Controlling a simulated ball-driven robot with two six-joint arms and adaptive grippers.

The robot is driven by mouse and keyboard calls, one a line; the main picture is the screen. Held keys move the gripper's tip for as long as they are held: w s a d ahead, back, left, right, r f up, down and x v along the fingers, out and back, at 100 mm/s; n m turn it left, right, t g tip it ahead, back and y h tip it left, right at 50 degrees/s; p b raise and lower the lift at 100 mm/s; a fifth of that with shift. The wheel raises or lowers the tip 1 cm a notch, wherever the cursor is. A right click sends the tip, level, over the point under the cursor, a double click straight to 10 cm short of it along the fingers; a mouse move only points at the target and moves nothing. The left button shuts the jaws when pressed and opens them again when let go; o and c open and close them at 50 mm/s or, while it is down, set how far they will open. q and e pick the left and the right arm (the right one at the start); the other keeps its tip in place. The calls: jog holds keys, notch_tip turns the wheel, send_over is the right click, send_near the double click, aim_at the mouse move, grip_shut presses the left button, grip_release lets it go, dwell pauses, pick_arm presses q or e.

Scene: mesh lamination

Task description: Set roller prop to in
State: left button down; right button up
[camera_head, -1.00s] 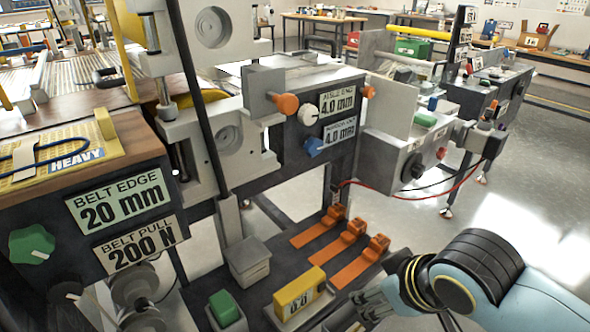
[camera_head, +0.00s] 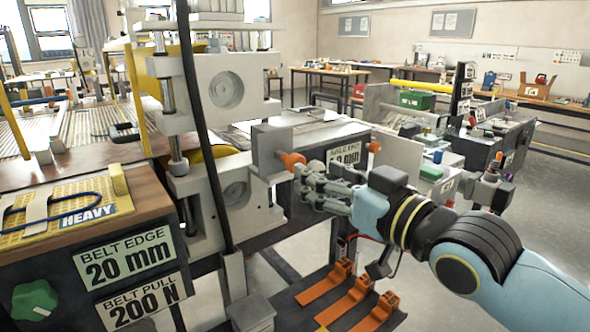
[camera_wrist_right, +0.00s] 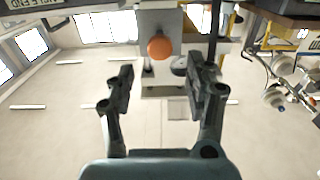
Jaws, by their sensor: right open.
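No label in view names the roller prop. An orange knob (camera_head: 293,161) sticks out of a grey block (camera_head: 268,150) on the front of the roller machine; I cannot tell whether it is the roller prop's handle. My right gripper (camera_head: 304,181) is just in front of this knob, its fingers open and empty. In the right wrist view the orange knob (camera_wrist_right: 160,48) lies beyond and between the two spread fingers (camera_wrist_right: 160,72), apart from both. My left gripper is not in view.
A second orange knob (camera_head: 375,146) is to the right, beside the "AISLE END" plate (camera_head: 347,153). A black slanted bar (camera_head: 203,130) stands left of the block. Orange pedals (camera_head: 344,300) lie low in front. Open floor (camera_head: 560,220) is at the right.

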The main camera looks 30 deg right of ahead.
aim_at(293, 162)
jog(key=w, duration=0.5)
jog(key=w+a+b, duration=0.1)
jog(key=w, duration=0.1)
jog(key=shift+w, duration=0.25)
jog(key=c, duration=1.1)
jog(key=shift+f, duration=0.1)
grip_shut()
jog(key=shift+w+f, duration=0.1)
jog(key=shift+w, duration=0.15)
